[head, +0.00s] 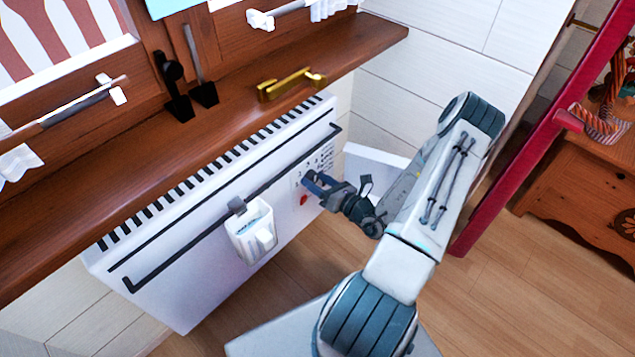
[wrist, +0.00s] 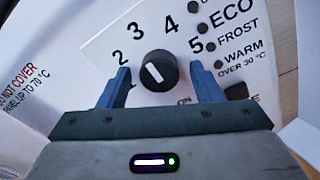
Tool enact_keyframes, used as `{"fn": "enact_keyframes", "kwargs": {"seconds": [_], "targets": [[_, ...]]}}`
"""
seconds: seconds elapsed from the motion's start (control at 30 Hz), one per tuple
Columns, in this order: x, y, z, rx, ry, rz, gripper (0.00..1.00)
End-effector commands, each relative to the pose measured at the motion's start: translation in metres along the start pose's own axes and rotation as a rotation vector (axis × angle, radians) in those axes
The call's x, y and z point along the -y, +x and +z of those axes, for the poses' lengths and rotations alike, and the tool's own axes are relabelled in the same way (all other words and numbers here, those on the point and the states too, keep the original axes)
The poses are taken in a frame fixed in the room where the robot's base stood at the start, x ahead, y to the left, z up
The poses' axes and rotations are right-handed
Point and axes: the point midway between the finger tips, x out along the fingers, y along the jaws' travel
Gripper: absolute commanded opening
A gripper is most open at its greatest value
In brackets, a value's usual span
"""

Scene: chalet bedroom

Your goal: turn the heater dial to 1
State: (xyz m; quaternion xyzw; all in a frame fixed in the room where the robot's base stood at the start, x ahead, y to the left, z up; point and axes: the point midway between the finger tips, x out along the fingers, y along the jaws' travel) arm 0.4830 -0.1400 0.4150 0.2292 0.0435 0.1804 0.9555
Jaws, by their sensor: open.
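The heater dial (wrist: 158,71) is a round black knob with a white mark, on a white control panel (wrist: 108,42). The mark tilts up and left, roughly toward the 3.
A white holder (head: 250,232) hangs from the heater's black rail (head: 190,238). A wooden ledge (head: 225,125) with a brass handle (head: 292,84) runs above the heater. A red post (head: 520,150) stands to the right. Wooden floor (head: 500,290) is clear at the lower right.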

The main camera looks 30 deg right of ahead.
Motion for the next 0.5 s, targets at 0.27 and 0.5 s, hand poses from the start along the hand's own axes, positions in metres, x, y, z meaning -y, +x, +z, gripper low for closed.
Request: {"fn": "enact_keyframes", "kwargs": {"seconds": [0.27, 0.5], "targets": [[-0.0003, -0.0001, 0.0000, 0.000, 0.000, 0.001, 0.18], [-0.0004, -0.0003, 0.0001, 0.000, -0.007, 0.001, 0.15]]}}
